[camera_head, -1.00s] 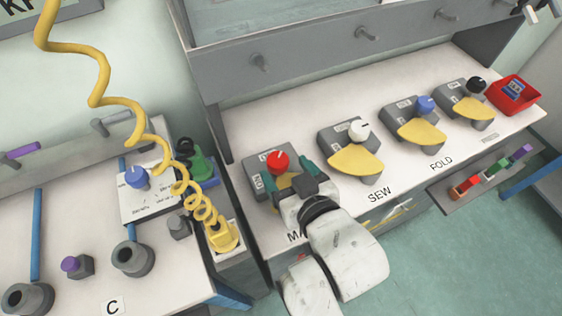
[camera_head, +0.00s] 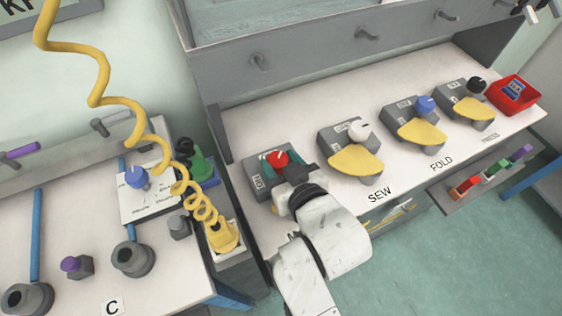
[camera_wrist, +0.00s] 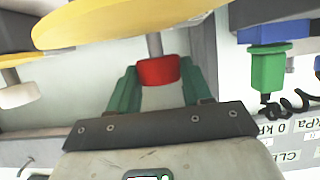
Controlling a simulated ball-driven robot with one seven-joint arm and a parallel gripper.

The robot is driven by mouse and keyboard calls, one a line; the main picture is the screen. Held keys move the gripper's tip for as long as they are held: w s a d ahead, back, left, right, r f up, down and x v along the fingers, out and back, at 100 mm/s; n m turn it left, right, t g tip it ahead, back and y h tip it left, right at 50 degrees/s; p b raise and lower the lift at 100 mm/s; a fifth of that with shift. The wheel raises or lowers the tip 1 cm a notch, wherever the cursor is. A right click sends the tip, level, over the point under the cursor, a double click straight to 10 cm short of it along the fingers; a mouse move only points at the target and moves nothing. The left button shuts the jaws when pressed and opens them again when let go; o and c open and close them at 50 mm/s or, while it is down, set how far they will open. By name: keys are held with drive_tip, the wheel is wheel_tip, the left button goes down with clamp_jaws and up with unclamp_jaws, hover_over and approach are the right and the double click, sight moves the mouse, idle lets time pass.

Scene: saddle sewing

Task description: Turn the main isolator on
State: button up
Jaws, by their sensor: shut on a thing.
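The main isolator is a grey switch box (camera_head: 258,187) at the left end of the bench row, with a red knob (camera_head: 278,159) on top. My gripper (camera_head: 284,164) reaches over the box from the front and is shut on the red knob. In the wrist view the red knob (camera_wrist: 158,70) sits between the two green fingers (camera_wrist: 160,80). The arm covers the bench label starting with M and much of the box. The knob's on or off marking cannot be read.
Similar switches with a white knob (camera_head: 359,129), a blue knob (camera_head: 425,104) and a black knob (camera_head: 477,86) stand to the right. A red bin (camera_head: 513,94) is at the far right. A yellow coiled hose (camera_head: 140,130) hangs to the left.

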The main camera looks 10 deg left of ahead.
clamp_jaws()
drive_tip(key=shift+m+h, duration=0.4)
drive_tip(key=m+t+h+b, duration=0.1)
drive_tip(key=m+h+b, duration=0.1)
drive_tip(key=shift+s+a+f+m+t+h, duration=0.1)
drive_tip(key=shift+a+m+t+h, duration=0.15)
drive_tip(key=shift+m+t+h, duration=0.15)
drive_tip(key=shift+a+m+t+h+b, duration=0.1)
drive_tip(key=shift+m+t+h+b, duration=0.35)
drive_tip(key=shift+m+h, duration=0.75)
drive_tip(key=shift+g, duration=0.25)
drive_tip(key=o, duration=0.7)
unclamp_jaws()
